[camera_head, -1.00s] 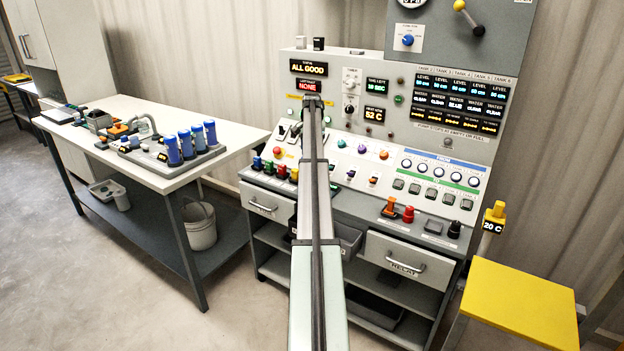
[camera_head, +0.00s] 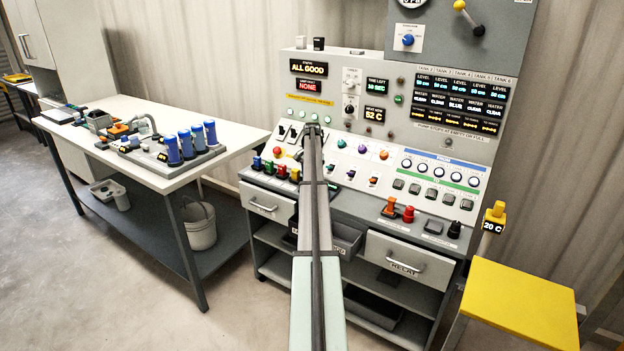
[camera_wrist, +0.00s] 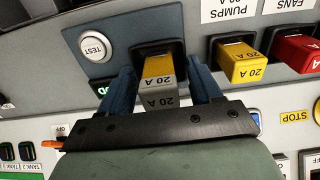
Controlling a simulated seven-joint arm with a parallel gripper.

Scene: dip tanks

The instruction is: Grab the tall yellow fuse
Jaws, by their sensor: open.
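In the wrist view a yellow fuse (camera_wrist: 158,68) marked 20 A stands out of a dark socket, with a grey lower part that also reads 20 A. My gripper (camera_wrist: 165,92) is open, with one blue finger on each side of this fuse. I cannot tell whether either finger touches it. Another yellow 20 A fuse (camera_wrist: 241,63) sits in the socket to its right, under a PUMPS label. In the head view my arm hides the gripper and the fuse between its fingers.
A red fuse (camera_wrist: 302,52) sits further right under the FANS label. A white TEST button (camera_wrist: 95,46) is left of the gripper. In the head view several coloured pieces (camera_head: 281,172) line the console's front left, and a workbench (camera_head: 150,113) stands further left.

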